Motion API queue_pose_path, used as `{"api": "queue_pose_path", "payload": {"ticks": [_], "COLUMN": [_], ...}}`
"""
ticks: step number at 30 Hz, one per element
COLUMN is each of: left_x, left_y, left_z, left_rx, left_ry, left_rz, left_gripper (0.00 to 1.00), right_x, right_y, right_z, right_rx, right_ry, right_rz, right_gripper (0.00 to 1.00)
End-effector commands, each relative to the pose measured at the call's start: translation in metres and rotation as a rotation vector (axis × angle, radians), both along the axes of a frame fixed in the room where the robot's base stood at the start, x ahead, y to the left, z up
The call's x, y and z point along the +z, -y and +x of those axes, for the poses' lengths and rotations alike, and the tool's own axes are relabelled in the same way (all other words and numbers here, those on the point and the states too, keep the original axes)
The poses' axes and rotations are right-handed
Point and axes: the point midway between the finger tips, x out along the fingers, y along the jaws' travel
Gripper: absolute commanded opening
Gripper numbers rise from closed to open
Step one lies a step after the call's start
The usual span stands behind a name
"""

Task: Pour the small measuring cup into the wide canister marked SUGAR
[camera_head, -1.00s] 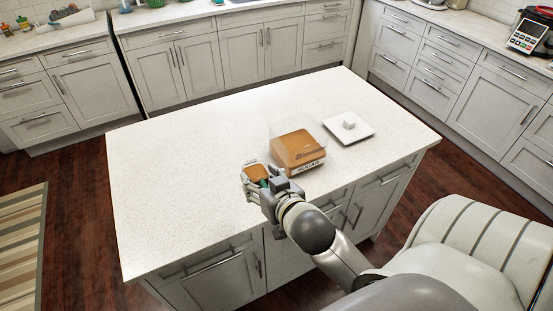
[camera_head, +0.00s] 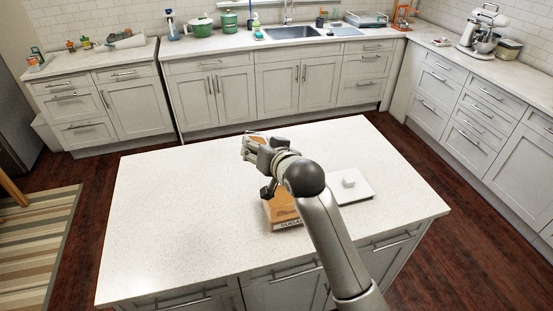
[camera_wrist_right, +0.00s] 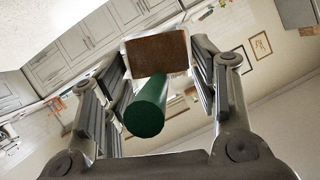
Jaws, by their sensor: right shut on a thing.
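The small measuring cup (camera_wrist_right: 157,54) is squarish with a pale rim, brown contents and a green handle (camera_wrist_right: 147,112). My right gripper (camera_wrist_right: 155,88) is shut on the handle. In the head view the cup (camera_head: 254,138) shows as a small brown patch at my right gripper (camera_head: 257,150), which is raised above the island and hides most of it. The wide canister marked SUGAR (camera_head: 281,211) stands on the island, brown inside, lower in the picture than the gripper. My right arm covers its right part. My left gripper is not in view.
A white square plate (camera_head: 353,188) with a small white block (camera_head: 348,181) lies right of the canister. The left part of the island top (camera_head: 170,220) is clear. Counters with a sink (camera_head: 292,34) and a stand mixer (camera_head: 483,30) are beyond.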

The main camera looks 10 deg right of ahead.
Motion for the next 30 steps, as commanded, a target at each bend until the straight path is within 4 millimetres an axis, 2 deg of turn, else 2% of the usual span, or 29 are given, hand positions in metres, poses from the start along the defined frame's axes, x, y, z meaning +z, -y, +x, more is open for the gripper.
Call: {"api": "queue_pose_path", "payload": {"ticks": [5, 12, 23, 27, 30], "left_x": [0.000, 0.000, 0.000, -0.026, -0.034], "left_y": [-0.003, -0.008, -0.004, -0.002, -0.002], "left_z": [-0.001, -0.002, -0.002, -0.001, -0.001], "left_rx": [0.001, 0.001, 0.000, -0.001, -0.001], "left_ry": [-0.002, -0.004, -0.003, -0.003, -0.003], "left_rz": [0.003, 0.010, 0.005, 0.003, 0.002], "left_gripper": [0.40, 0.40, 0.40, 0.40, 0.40], "right_x": [-0.013, -0.046, -0.092, -0.108, -0.109], "right_y": [0.002, 0.010, 0.024, 0.030, 0.032], "right_z": [0.000, 0.001, 0.002, 0.002, 0.003], "right_rx": [0.002, 0.000, -0.002, -0.002, 0.000], "right_ry": [-0.005, -0.014, -0.025, -0.027, -0.030], "right_rz": [0.040, 0.144, 0.339, 0.440, 0.487], "right_gripper": [0.28, 0.28, 0.28, 0.28, 0.28]}}
